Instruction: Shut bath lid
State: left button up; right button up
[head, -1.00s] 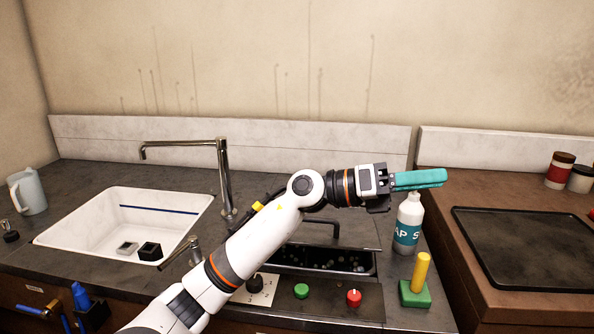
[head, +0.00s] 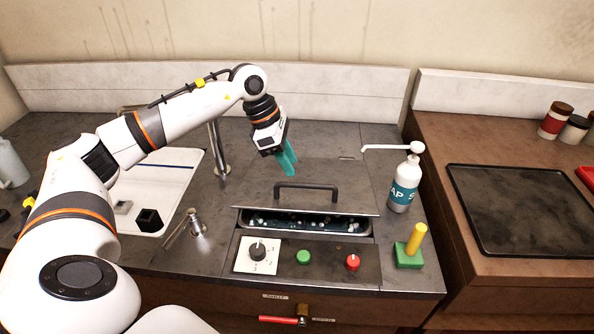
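The bath lid (head: 250,191) is a dark flat panel with a black bar handle (head: 306,187). It covers the back of the bath (head: 306,224). A strip along the front is open, showing dark liquid with small pale specks. My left gripper (head: 288,166) has teal fingers that point down. In the picture it shows above and slightly left of the handle, with no visible contact with it. The fingers look close together, and their gap is unclear. My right gripper is not in view.
A soap bottle (head: 404,190) with a long spout stands right of the lid. A dial (head: 258,250), a green button (head: 303,257) and a red button (head: 352,262) are in front. A white sink (head: 185,172) and tap (head: 216,150) are left; a green block with a yellow peg (head: 409,255) is front right.

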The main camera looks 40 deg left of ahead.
pick_arm(q)
jog(key=shift+p+x, duration=0.65)
jog(key=shift+x, duration=2.1)
grip_shut()
